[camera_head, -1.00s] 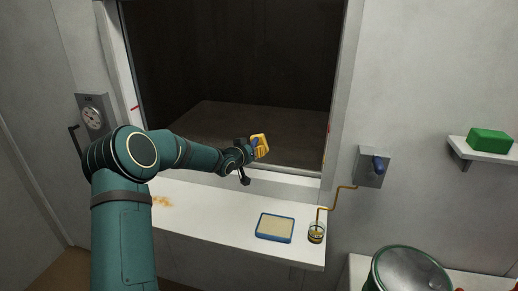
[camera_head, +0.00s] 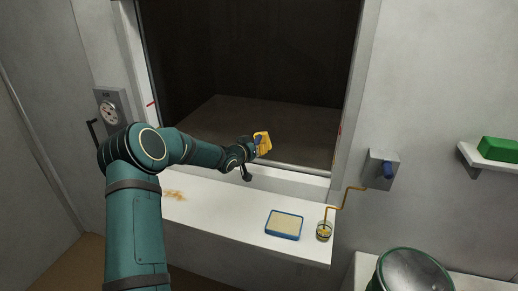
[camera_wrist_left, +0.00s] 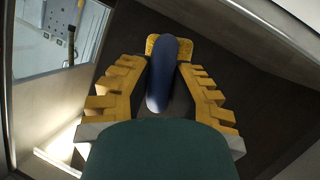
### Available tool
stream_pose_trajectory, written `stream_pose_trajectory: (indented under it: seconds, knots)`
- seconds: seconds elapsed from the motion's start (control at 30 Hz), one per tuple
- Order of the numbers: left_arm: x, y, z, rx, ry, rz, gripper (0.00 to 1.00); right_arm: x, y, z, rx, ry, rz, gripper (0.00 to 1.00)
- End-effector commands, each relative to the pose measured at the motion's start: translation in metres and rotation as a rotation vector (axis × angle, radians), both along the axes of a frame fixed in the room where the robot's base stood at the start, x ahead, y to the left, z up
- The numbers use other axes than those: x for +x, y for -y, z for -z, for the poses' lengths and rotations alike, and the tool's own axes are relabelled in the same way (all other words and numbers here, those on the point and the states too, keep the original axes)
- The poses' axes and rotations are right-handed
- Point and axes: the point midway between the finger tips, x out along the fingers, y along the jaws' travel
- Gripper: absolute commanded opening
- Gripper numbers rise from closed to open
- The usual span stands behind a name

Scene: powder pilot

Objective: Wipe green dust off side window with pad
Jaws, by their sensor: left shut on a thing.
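My left gripper (camera_head: 263,143) is in front of the lower part of a large dark window (camera_head: 255,70). In the left wrist view its yellow ridged fingers (camera_wrist_left: 160,95) are shut on the blue handle (camera_wrist_left: 163,80) of a pad (camera_wrist_left: 172,47), whose yellow end shows beyond the handle. I cannot tell whether the pad touches the glass. I see no clear green dust on the dark pane; whether this is the side window is not clear. My right gripper is not in view.
A white sill (camera_head: 225,216) below the window holds an orange powder smear (camera_head: 173,195), a blue-rimmed tray (camera_head: 284,225) and a small jar (camera_head: 324,231) at a bent orange pipe. A gauge (camera_head: 109,113) is left. A green block (camera_head: 499,149) sits on a right shelf.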

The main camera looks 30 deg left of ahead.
Motion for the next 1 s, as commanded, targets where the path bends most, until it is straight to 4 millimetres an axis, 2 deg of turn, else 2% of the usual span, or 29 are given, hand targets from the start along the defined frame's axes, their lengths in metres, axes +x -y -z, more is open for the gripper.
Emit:
stream_pose_trajectory:
  seconds: [0.6,1.0]
  knots:
    - [-0.052,0.013,0.001,0.000,-0.001,0.000,0.00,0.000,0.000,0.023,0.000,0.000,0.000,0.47]
    - [-0.057,0.014,0.001,0.000,-0.001,0.000,0.00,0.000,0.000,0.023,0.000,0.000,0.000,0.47]
